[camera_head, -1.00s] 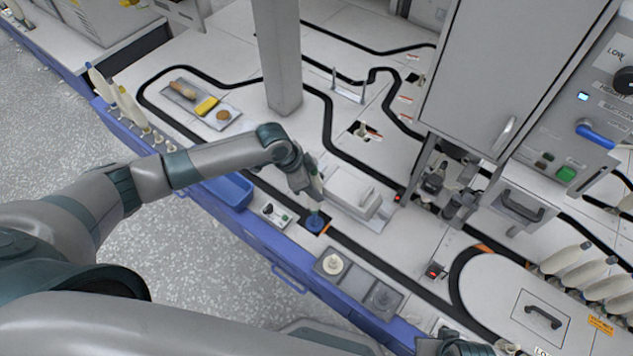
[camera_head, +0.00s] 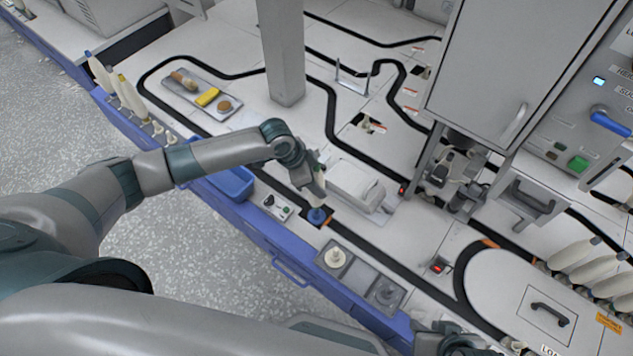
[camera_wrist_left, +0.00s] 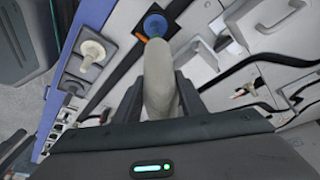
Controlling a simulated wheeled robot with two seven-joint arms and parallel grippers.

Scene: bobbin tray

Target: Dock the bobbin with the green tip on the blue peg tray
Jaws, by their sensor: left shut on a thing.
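My left gripper (camera_head: 318,188) is shut on a cream bobbin (camera_wrist_left: 160,82), which extends from between the fingers in the left wrist view. The blue peg tray (camera_head: 316,215) is a small round blue piece on the dark track just below the gripper. It also shows in the left wrist view (camera_wrist_left: 155,25), at the far end of the bobbin. I cannot tell whether bobbin and tray touch. The bobbin's tip colour is not clear. My right gripper (camera_head: 445,340) is partly in view at the bottom edge; its fingers are unclear.
A white block-like housing (camera_head: 355,185) is close to the right of the left gripper. Several bobbins stand on pegs at the left (camera_head: 132,97) and lie at the right (camera_head: 577,254).

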